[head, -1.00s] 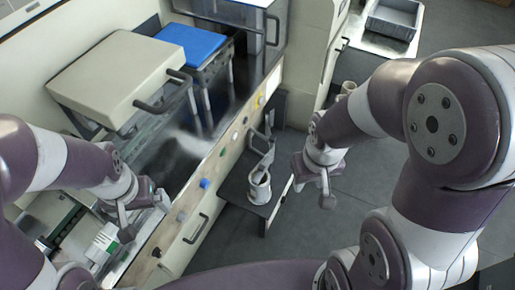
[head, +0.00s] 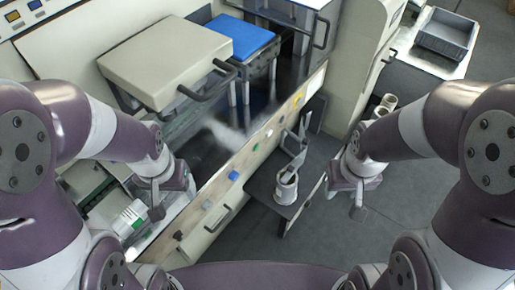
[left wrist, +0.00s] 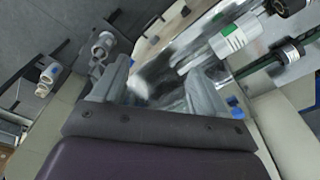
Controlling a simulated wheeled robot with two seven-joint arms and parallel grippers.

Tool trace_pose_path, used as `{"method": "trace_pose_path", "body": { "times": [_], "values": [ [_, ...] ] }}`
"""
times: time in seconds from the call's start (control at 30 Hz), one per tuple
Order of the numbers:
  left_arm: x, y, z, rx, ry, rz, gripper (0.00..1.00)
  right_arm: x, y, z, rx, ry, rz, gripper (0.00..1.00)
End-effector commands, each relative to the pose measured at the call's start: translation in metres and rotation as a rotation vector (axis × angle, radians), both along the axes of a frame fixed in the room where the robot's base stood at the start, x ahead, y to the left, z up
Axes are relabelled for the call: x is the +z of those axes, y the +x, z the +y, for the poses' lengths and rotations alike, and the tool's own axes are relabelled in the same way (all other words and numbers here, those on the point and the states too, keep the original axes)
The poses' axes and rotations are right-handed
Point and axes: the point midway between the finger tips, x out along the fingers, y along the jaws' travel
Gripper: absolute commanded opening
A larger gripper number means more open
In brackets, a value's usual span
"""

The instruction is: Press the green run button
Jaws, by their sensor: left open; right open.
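The front rail of the wrapper carries a row of small round controls. My left gripper (head: 172,200) is open and empty over the machine bed, left of the rail and well apart from the green button. Its two fingers (left wrist: 158,88) show spread in the left wrist view, where I cannot make out the green button. My right gripper (head: 346,200) is open and empty over the floor side, right of the rail.
A blue knob (head: 233,175) and a yellow button (head: 297,100) are also on the rail. A small side shelf (head: 262,184) holds a white cup-like holder (head: 286,187). A beige cover (head: 165,62) with a handle stands over the bed. Grey floor (head: 335,240) is clear.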

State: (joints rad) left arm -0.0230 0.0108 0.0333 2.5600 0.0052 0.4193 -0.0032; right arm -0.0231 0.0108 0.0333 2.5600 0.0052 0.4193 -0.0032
Motion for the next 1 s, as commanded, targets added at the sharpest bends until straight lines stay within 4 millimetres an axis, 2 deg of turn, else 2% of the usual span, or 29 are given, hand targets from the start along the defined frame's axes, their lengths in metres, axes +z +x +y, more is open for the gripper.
{"method": "trace_pose_path", "body": {
  "times": [0.03,0.2,1.0],
  "values": [
    [0.0,0.0,0.0,0.0,0.0,0.0,0.56,0.0,0.0,0.0,0.0,0.0,0.0,0.43],
    [0.0,0.0,0.0,0.0,0.0,0.0,0.0,0.0,0.0,0.0,0.0,0.0,0.0,0.43],
    [0.0,0.0,0.0,0.0,0.0,0.0,0.0,0.0,0.0,0.0,0.0,0.0,0.0,0.43]
  ]
}}
